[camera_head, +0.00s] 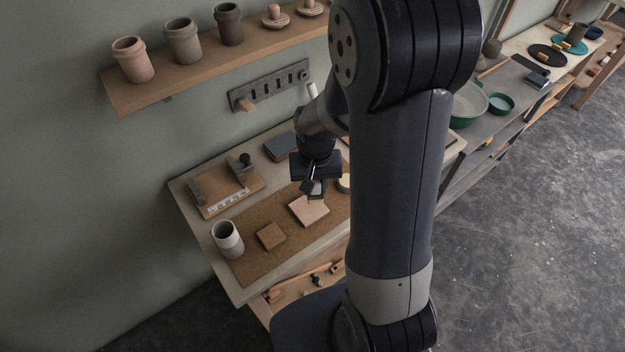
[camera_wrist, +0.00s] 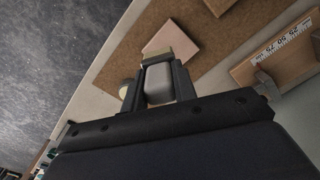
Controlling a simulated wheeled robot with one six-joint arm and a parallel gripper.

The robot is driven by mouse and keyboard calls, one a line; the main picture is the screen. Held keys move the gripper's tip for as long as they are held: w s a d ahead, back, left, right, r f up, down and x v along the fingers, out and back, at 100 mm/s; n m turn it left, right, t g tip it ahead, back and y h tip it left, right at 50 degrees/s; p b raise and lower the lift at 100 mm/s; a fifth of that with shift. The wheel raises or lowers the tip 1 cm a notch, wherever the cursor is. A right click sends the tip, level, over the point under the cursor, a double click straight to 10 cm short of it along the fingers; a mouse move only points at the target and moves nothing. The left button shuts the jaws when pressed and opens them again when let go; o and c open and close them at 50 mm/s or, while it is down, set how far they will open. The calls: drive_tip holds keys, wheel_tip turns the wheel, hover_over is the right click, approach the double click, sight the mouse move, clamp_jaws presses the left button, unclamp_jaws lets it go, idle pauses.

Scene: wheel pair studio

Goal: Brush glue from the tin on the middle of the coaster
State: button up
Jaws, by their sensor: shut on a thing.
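A pale pinkish square (camera_head: 309,211), which looks like the coaster, lies flat on the brown mat; it also shows in the wrist view (camera_wrist: 168,40). The glue tin (camera_head: 344,184), with pale yellow contents, is partly hidden behind my arm, and its edge shows in the wrist view (camera_wrist: 125,91) beside one finger. My gripper (camera_head: 315,187) is shut on the brush, a grey block-like piece (camera_wrist: 159,84) with a tan end, between the fingers. It is over the coaster's far side, near the tin. I cannot tell whether the brush touches the coaster.
A smaller brown square (camera_head: 271,236) and a pale cup (camera_head: 228,240) stand left of the coaster. A wooden jig with a ruler strip (camera_head: 228,197) and a dark block (camera_head: 282,147) lie behind. A wall shelf (camera_head: 190,72) with pots and a slotted rack (camera_head: 268,88) are above.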

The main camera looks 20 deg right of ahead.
sight(316, 201)
idle(0.3)
wheel_tip(316, 201, down, 7)
drive_tip(key=b, duration=0.6)
drive_tip(key=shift+f+b, duration=0.15)
drive_tip(key=shift+b, duration=0.2)
drive_tip(key=w, duration=0.2)
drive_tip(key=w+a, duration=0.1)
drive_tip(key=w, duration=0.1)
drive_tip(key=shift+a+r, duration=0.1)
drive_tip(key=shift+r, duration=0.1)
drive_tip(key=shift+w+a, duration=0.3)
drive_tip(key=shift+w, duration=0.6)
drive_tip(key=shift+s, duration=0.1)
drive_tip(key=shift+s+d, duration=0.25)
drive_tip(key=shift+s, duration=0.45)
drive_tip(key=shift+s+d, duration=0.25)
drive_tip(key=shift+s, duration=0.45)
drive_tip(key=shift+f+b, duration=0.5)
